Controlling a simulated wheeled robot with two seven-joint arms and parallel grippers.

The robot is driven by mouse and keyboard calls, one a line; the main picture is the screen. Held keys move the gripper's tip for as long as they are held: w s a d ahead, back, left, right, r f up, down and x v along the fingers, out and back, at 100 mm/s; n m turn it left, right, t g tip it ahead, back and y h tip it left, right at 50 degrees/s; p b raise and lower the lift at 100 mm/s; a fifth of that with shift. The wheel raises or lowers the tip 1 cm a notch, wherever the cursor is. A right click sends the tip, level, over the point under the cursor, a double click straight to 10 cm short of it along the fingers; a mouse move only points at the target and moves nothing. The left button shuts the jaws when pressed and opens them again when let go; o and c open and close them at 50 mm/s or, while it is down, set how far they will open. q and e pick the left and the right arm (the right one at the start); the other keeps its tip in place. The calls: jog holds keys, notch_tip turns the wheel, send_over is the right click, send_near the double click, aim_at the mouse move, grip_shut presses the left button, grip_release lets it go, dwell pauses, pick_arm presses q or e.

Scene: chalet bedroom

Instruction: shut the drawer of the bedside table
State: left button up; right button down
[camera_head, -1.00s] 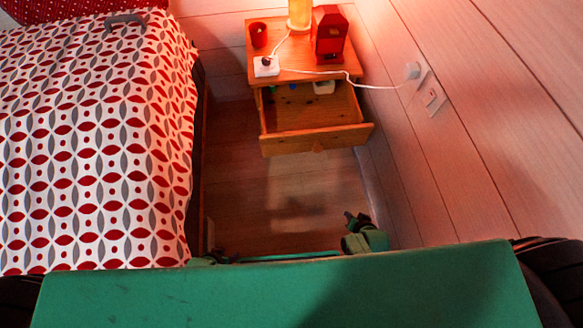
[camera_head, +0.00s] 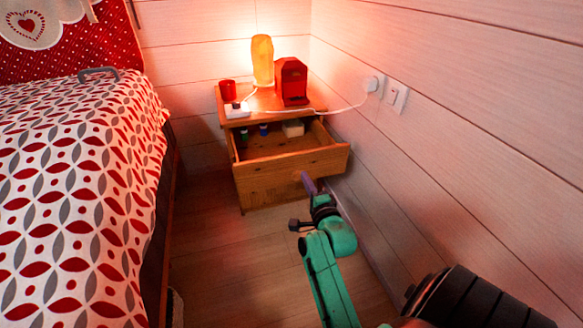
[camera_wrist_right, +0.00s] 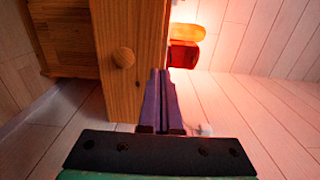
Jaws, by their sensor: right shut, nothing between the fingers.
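The wooden bedside table (camera_head: 232,99) stands in the corner by the wall. Its drawer (camera_head: 270,178) is pulled open, and its front faces me. Small items lie inside, among them a white box (camera_head: 293,128) and small bottles with green and blue (camera_head: 263,129). My right gripper (camera_head: 307,180) has its purple fingers shut and empty at the right part of the drawer front. In the right wrist view the shut fingers (camera_wrist_right: 160,88) are beside the round wooden knob (camera_wrist_right: 123,57), over the front's edge. I cannot tell whether they touch the wood. My left gripper is out of view.
A lit lamp (camera_head: 262,60), a red machine (camera_head: 292,82), a red cup (camera_head: 228,90) and a white power strip (camera_head: 237,110) stand on the tabletop. A white cord runs to the wall socket. The bed (camera_head: 80,190) is at the left. Bare floor (camera_head: 225,265) lies between.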

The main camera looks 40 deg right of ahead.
aim_at(293, 156)
jog(key=b+x, duration=0.3)
jog(key=x, duration=0.5)
jog(key=shift+w+d+f, duration=0.1)
jog(key=shift+w+f, duration=0.05)
jog(key=shift+f, duration=0.05)
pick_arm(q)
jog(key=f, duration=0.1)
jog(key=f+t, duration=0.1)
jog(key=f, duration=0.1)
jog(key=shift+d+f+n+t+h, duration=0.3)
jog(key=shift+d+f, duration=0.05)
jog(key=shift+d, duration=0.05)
pick_arm(e)
jog(key=shift+w+d+r, duration=0.1)
jog(key=shift+w+r, duration=0.05)
jog(key=shift+w, duration=0.2)
